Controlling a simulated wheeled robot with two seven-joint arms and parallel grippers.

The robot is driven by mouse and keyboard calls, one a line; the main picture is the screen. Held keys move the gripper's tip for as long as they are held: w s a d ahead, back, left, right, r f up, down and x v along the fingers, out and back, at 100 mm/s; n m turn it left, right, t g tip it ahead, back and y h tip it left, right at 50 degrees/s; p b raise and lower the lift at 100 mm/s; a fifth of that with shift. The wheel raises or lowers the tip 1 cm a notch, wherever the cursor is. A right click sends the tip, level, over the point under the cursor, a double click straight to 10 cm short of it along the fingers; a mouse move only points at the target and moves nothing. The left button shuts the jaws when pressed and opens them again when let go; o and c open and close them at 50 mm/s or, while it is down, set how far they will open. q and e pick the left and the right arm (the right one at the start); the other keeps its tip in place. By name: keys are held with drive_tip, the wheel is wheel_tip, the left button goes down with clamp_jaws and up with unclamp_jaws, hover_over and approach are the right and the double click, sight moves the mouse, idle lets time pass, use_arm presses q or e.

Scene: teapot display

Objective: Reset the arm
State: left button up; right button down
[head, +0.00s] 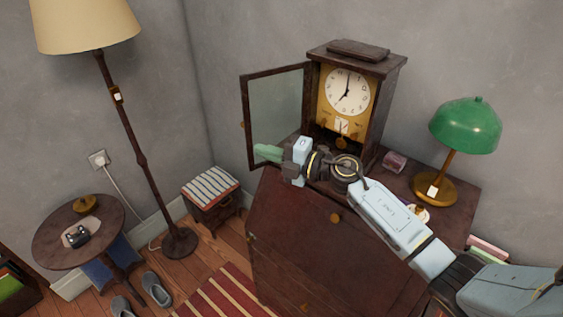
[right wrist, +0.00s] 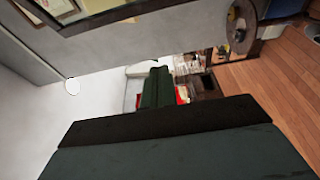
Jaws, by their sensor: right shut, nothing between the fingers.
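My right arm (head: 395,215) reaches in from the right across the front of a dark wooden cabinet (head: 320,240). My right gripper (head: 266,152) points left with its pale green fingers together and nothing held. The fingers are just in front of the lower part of an open glass clock door (head: 276,112); I cannot tell whether they touch it. In the right wrist view the dark green fingers (right wrist: 155,82) show shut and empty against a blurry room. My left gripper is not in view.
A wooden clock (head: 346,92) stands on the cabinet, with a green lamp (head: 466,126) and a small box (head: 395,161) to its right. A floor lamp (head: 128,130), round table (head: 48,240) and striped stool (head: 210,190) stand left. Floor shows between stool and cabinet.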

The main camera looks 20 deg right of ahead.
drive_tip(key=shift+s+d, duration=0.15)
drive_tip(key=shift+s, duration=1.25)
drive_tip(key=shift+s+d, duration=0.15)
drive_tip(key=shift+s, duration=1.2)
